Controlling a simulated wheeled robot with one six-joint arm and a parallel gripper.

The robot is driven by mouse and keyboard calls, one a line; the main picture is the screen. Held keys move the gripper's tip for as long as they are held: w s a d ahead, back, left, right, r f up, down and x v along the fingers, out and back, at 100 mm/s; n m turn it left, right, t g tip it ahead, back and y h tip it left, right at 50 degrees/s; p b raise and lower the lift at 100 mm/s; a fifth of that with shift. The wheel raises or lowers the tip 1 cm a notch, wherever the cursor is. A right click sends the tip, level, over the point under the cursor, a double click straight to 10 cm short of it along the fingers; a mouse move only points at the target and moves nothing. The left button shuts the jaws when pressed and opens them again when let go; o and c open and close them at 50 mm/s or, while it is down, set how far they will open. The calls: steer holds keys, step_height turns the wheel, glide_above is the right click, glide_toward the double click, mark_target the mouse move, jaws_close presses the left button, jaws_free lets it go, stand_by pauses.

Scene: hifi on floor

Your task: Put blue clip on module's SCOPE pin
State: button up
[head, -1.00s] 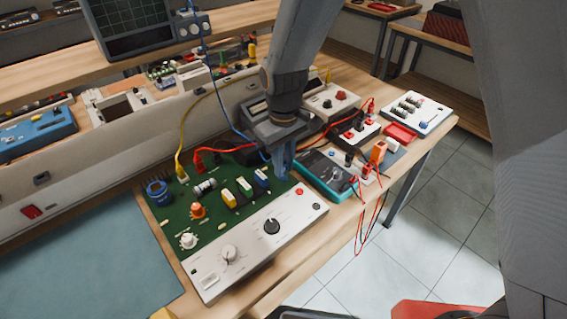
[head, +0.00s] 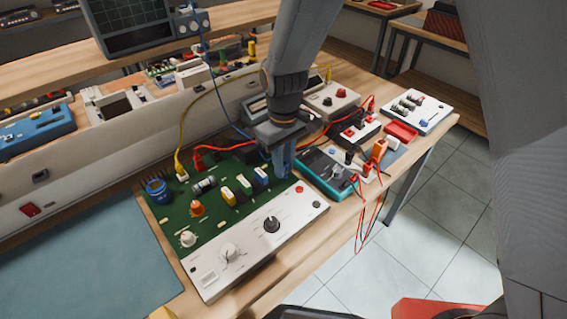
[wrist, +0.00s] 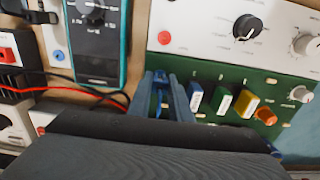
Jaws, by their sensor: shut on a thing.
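The module is a green circuit board with a white front panel (head: 255,255) carrying knobs and a red button. My gripper (head: 282,172) is at the board's far right corner, fingers pointing down. In the wrist view my gripper (wrist: 172,85) is shut on the blue clip (wrist: 161,92), which shows as a narrow blue piece between the fingers. A blue wire (head: 222,106) runs from the oscilloscope toward the clip. The SCOPE pin and its label cannot be made out; the fingers cover that corner. I cannot tell whether the clip touches the board.
A teal-edged multimeter (head: 327,172) lies close to the right of my gripper. Colored blocks (wrist: 222,99) stand on the board beside the fingers. Red (head: 205,153) and yellow (head: 180,140) leads plug in at the board's back. A blue-grey mat (head: 85,245) lies clear at left.

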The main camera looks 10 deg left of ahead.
steer(key=shift+f, duration=0.3)
stand_by(0.5)
steer(key=o, duration=1)
steer(key=shift+c, duration=0.2)
steer(key=shift+r, duration=0.1)
steer(key=shift+r+b, duration=0.95)
steer(key=shift+r, duration=2.85)
steer(key=shift+d, duration=0.15)
steer(key=s+d+m, duration=0.3)
steer(key=d, duration=0.6)
steer(key=s+d+m, duration=0.3)
steer(key=d, duration=0.6)
steer(key=s+d+m+t, duration=0.1)
steer(key=s+d+m, duration=0.2)
steer(key=d, duration=0.7)
steer(key=shift+m, duration=0.5)
